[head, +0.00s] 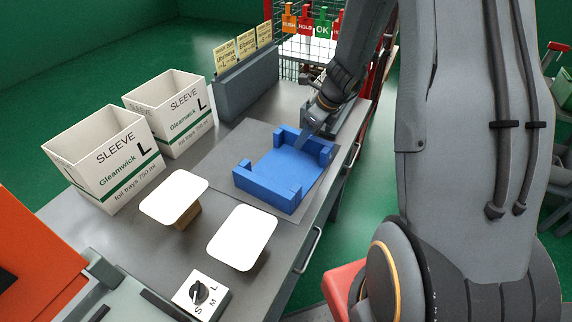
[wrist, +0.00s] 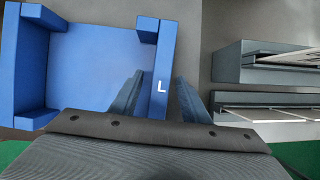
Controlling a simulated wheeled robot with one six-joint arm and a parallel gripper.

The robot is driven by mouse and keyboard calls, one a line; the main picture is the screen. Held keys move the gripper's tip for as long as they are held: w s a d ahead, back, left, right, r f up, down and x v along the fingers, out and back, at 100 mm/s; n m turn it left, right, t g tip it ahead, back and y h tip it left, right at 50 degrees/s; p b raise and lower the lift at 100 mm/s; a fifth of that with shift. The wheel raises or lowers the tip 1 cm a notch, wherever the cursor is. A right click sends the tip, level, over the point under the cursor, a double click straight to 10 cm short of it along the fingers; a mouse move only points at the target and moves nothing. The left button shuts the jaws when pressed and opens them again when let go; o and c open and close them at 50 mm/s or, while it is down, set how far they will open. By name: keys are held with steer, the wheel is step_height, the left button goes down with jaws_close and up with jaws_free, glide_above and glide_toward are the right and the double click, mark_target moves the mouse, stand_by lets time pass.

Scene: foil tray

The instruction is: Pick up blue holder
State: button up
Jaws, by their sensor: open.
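The blue holder (head: 278,168) is an open tray-like block with raised corner walls, lying on a grey mat on the bench. My gripper (head: 309,139) is at its far end wall in the head view. In the wrist view the holder (wrist: 95,58) fills the left side, and its right wall bears a white "L". My gripper (wrist: 159,78) is open there, with one finger over the holder's inside and the other outside that wall. I cannot tell whether either finger touches the wall. The far fingertip is partly hidden in the head view.
Two white sleeve boxes (head: 102,165) (head: 172,110) stand at the left. Two white-topped pieces (head: 174,198) (head: 243,237) and a dial box (head: 200,298) are nearer. Grey trays (wrist: 265,62) lie right of my gripper in the wrist view. A grey card rack (head: 247,82) stands behind.

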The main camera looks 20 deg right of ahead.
steer(key=shift+w+f, duration=0.1)
steer(key=shift+f, duration=0.1)
jaws_close()
